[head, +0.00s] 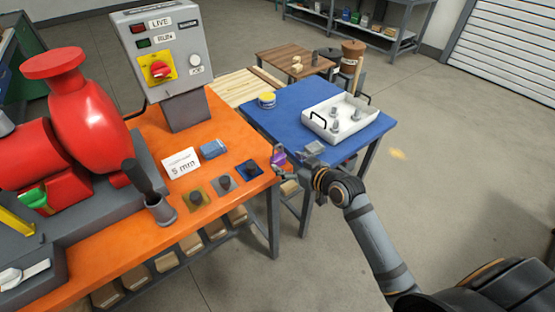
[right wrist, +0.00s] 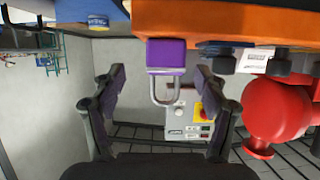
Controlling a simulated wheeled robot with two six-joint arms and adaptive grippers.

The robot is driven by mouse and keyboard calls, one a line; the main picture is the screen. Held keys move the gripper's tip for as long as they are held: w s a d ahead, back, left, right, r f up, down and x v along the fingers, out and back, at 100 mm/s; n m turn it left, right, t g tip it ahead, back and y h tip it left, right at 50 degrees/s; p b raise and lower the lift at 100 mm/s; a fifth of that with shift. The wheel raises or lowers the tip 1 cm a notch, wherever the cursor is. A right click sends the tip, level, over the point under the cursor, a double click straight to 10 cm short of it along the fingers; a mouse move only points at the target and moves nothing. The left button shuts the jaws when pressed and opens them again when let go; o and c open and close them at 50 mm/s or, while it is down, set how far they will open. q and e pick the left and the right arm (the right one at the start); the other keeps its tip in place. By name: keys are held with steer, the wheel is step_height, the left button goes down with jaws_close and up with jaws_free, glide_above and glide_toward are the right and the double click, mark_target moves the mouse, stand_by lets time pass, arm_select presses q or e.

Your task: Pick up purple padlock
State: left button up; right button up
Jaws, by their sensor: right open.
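The purple padlock (head: 278,158) is at the right edge of the orange bench (head: 118,258) in the head view, partly hidden by my right gripper (head: 282,158). In the right wrist view, which looks upside down, the padlock (right wrist: 166,54) shows its purple body against the orange bench edge and its grey shackle pointing down the picture. My right gripper (right wrist: 161,75) is open, one finger on either side of the padlock, with gaps to both. I cannot tell how far the fingertips reach along it. My left gripper is not in view.
A blue table (head: 283,121) with a white tray (head: 320,122) stands beyond the gripper. Several small coloured plates with dark knobs, a blue block (head: 213,149) and a label card (head: 181,163) lie on the bench. A red pump (head: 90,120) and control box (head: 160,50) stand further left.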

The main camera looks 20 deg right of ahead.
mark_target(280, 160)
steer(key=x, duration=0.4)
steer(key=shift+w+a, duration=0.1)
steer(key=shift+a, duration=0.35)
steer(key=shift+w+f, duration=0.25)
steer(key=shift+w, duration=0.05)
steer(key=shift+s, duration=0.1)
steer(key=shift+c, duration=0.6)
steer(key=shift+r, duration=0.1)
steer(key=c, duration=1.2)
